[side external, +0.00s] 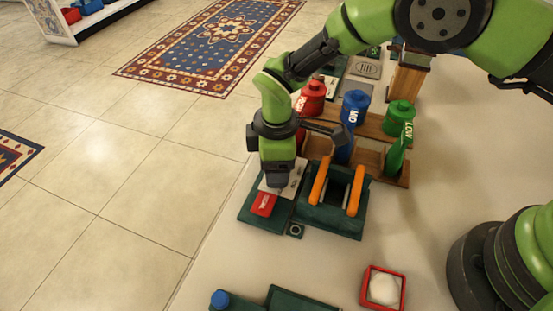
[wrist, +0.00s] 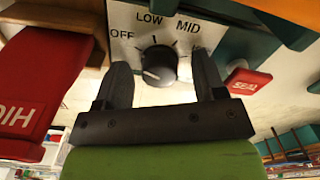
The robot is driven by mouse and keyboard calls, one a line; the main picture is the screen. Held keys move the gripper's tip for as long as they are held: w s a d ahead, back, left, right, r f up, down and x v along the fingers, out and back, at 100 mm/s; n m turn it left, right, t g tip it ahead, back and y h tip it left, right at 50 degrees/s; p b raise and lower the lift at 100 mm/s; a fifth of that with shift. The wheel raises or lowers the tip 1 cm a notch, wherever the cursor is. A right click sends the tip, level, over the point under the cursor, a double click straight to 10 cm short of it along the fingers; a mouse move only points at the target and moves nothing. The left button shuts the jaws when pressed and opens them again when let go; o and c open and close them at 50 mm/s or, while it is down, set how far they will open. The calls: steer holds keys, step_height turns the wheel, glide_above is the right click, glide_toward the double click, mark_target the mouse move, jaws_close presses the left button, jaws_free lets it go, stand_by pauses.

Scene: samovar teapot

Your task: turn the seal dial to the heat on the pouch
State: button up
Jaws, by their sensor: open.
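The seal dial (wrist: 159,62) is a round black knob on a pale plate marked OFF, LOW and MID in the wrist view. A further mark to the right is partly hidden by a finger. A white pointer mark shows on the knob's lower left. My gripper (wrist: 162,72) is open, with one finger on each side of the dial; contact cannot be told. In the side view my gripper (side external: 280,184) points down over the plate and hides the dial. The red SEAL button (side external: 263,204) is beside it. I cannot clearly make out the pouch or its heat mark.
A dark green sealer with orange bars (side external: 355,191) stands right of my gripper. A red-rimmed tray (side external: 366,285) holds something white.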

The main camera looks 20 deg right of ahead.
steer(key=c, duration=0.9)
steer(key=shift+m, duration=0.3)
steer(key=m, duration=0.4)
steer(key=shift+m, duration=2.1)
